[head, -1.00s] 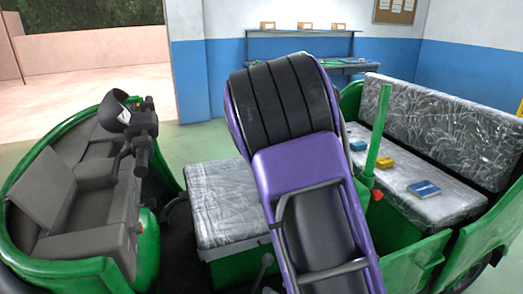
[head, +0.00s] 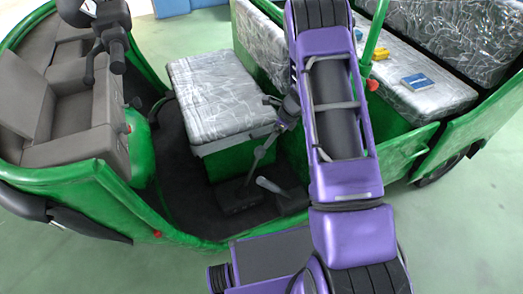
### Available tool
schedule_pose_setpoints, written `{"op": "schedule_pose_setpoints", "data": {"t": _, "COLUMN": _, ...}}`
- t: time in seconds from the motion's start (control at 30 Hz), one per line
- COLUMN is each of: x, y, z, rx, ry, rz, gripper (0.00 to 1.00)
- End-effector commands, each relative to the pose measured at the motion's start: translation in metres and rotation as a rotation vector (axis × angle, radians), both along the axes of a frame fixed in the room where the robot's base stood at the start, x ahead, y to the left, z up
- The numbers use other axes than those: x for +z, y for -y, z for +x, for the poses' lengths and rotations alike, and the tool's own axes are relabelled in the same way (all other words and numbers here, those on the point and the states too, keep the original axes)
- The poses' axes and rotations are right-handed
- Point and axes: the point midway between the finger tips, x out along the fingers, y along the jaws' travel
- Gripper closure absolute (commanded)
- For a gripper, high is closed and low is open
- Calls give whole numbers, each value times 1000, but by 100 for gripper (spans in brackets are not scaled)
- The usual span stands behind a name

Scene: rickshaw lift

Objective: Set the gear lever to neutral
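The green rickshaw's gear lever (head: 258,158) is a thin grey rod. It rises from a dark base (head: 238,196) on the cab floor, beside the driver's seat, and leans up to the right. My gripper (head: 277,114) is at the lever's upper end, by the seat's right front corner. The lever's top is hidden or merges with the dark gripper parts. I cannot tell whether the fingers are open or shut, or whether they touch the lever. My purple arm comes down the right of the cab.
A second, shorter grey lever (head: 272,186) stands right of the gear lever base. The plastic-covered driver's seat (head: 215,95) is close behind. The handlebar (head: 112,40) is at the upper left. A blue box (head: 418,81) and a yellow box (head: 381,53) lie on the rear bench.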

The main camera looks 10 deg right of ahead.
Motion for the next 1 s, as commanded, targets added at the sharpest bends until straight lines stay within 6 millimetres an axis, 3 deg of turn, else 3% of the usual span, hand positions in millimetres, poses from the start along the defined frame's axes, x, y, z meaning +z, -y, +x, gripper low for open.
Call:
{"op": "schedule_pose_setpoints", "data": {"t": 0.2, "x": -48, "y": -16, "z": 10, "rx": 3, "ry": -1, "rz": 0, "gripper": 13}}
{"op": "schedule_pose_setpoints", "data": {"t": 0.43, "x": -83, "y": -29, "z": 19, "rx": 3, "ry": 0, "rz": -1, "gripper": 13}}
{"op": "schedule_pose_setpoints", "data": {"t": 0.6, "x": -95, "y": -33, "z": 22, "rx": 2, "ry": 1, "rz": -2, "gripper": 13}}
{"op": "schedule_pose_setpoints", "data": {"t": 0.93, "x": -97, "y": -34, "z": 23, "rx": 1, "ry": 2, "rz": -1, "gripper": 13}}
{"op": "schedule_pose_setpoints", "data": {"t": 1.0, "x": -97, "y": -34, "z": 23, "rx": 1, "ry": 2, "rz": -1, "gripper": 26}}
